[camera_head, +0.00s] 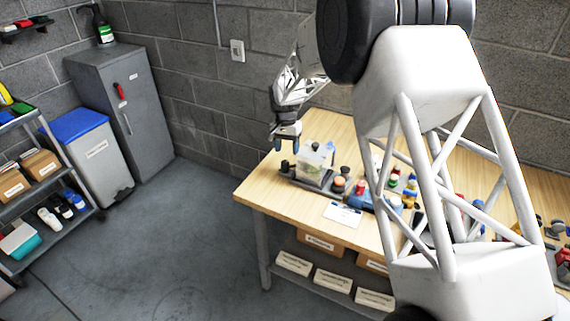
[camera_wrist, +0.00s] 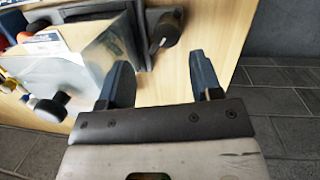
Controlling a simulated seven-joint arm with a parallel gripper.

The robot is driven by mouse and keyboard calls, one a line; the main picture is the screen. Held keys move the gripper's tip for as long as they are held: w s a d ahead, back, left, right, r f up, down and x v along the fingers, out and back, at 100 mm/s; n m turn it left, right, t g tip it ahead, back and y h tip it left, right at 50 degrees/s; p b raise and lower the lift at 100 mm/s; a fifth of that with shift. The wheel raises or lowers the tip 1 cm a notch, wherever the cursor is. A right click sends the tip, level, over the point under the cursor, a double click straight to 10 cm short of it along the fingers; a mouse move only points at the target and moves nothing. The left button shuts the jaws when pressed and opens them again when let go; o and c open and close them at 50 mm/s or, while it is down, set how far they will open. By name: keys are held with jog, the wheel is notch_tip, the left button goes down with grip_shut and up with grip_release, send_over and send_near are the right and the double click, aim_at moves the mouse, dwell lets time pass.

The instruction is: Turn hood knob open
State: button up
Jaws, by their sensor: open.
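The clear box-like hood (camera_head: 314,163) stands on a dark tray on the wooden table, and it also fills the left of the wrist view (camera_wrist: 80,72). A dark round knob (camera_wrist: 50,106) sticks out by the hood at the lower left of the wrist view. A small black cylinder (camera_wrist: 166,32) with a pale-tipped end stands beyond my fingers; the head view shows it left of the hood (camera_head: 284,166). I cannot tell for sure which is the hood knob. My gripper (camera_wrist: 162,80) is open and empty, above the table's left end (camera_head: 287,143), apart from both.
The wooden table (camera_head: 258,193) carries jars and small coloured items right of the hood, with a white card (camera_head: 342,214) in front. My arm hides part of the table. A grey brick wall stands behind. The table's edge and grey floor lie to the left.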

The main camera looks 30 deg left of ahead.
aim_at(285, 162)
jog(key=shift+w+a+r+n+g+y, duration=0.2)
jog(key=shift+w+g, duration=0.2)
jog(key=shift+g, duration=0.4)
jog(key=shift+w+a+r+n+g+y, duration=0.15)
jog(key=shift+w+g, duration=0.25)
jog(key=shift+g, duration=0.4)
jog(key=shift+d, duration=0.1)
jog(key=shift+x, duration=3.9)
jog(key=c, duration=0.9)
